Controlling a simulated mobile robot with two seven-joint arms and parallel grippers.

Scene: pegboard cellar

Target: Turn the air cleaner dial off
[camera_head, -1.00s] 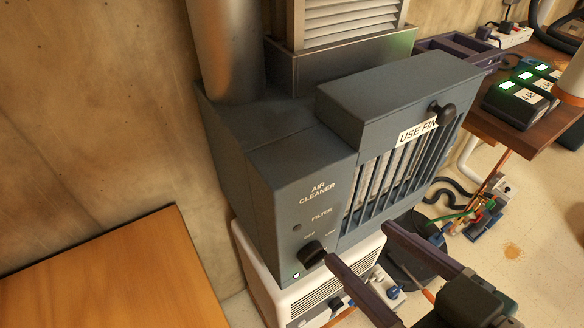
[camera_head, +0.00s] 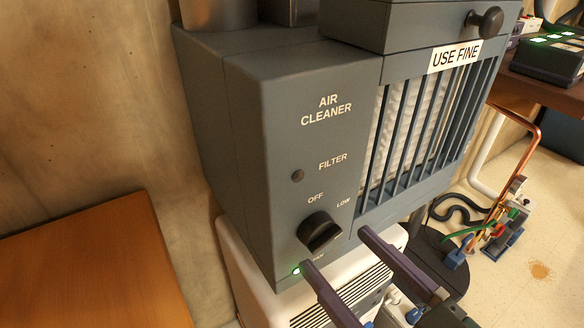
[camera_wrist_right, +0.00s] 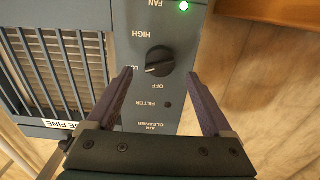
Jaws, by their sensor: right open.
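The air cleaner (camera_head: 250,130) is a dark grey box with a front panel marked AIR CLEANER, FILTER, OFF and LOW. Its black dial (camera_head: 320,230) sits low on the panel, below OFF, and shows in the right wrist view (camera_wrist_right: 159,60). There, a pale mark on the dial seems to point towards LOW; a green light (camera_wrist_right: 183,7) is lit by FAN. My right gripper (camera_head: 336,249) is open and empty, its fingertips just in front of the panel at the dial's lower right. In the wrist view its fingers straddle the dial's line, apart from it. My left gripper is out of view.
A white vented unit (camera_head: 262,292) stands below the cleaner. A knob (camera_head: 486,21) sticks out from the cleaner's upper front. An orange-brown wooden top (camera_head: 90,265) is at lower left. Copper piping (camera_head: 522,122) and cables are at right.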

